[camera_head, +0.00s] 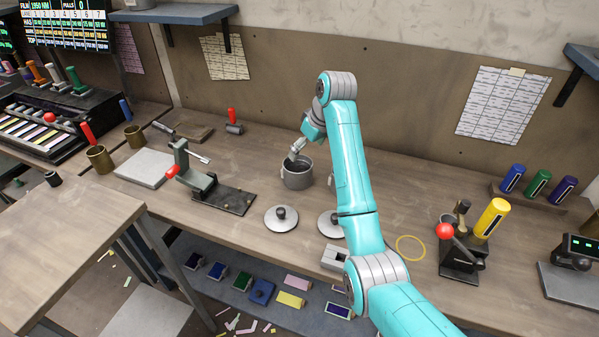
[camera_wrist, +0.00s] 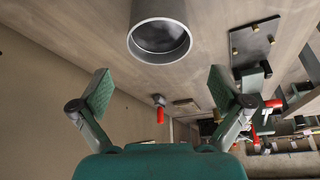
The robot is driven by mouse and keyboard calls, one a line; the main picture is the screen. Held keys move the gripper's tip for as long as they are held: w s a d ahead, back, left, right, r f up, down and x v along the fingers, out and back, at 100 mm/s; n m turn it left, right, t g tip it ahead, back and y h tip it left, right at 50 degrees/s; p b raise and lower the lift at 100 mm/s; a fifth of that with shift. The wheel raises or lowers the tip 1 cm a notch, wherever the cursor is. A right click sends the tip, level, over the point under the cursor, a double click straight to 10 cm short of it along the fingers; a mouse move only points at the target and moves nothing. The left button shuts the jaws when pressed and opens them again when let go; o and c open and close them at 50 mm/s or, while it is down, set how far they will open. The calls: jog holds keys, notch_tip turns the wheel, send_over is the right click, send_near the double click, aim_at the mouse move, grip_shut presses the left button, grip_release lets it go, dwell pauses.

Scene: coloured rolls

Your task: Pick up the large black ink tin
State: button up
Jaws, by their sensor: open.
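A large grey metal tin (camera_head: 297,178) with an open top and a dark inside stands on the workbench in the head view. It also shows at the top of the wrist view (camera_wrist: 146,12), its round mouth towards the camera. My gripper (camera_wrist: 161,90) is open and empty, with its two green-padded fingers spread wide apart. The tin's mouth lies above the gap between the fingertips in the picture and is not between the pads. In the head view, the end of my arm is just behind and above the tin; its fingers are hard to make out.
Two round lids with knobs, one of them a grey lid (camera_head: 281,218), lie in front of the tin. A red-handled press (camera_head: 197,180) stands to the left, and a red-handled roller (camera_head: 234,126) lies behind. A yellow ring (camera_head: 410,247) lies right of my arm.

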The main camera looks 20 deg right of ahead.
aim_at(296, 168)
jog(key=shift+x, duration=4)
jog(key=shift+w, duration=0.15)
jog(key=shift+r, duration=0.1)
jog(key=c, duration=1.5)
jog(key=shift+r, duration=0.15)
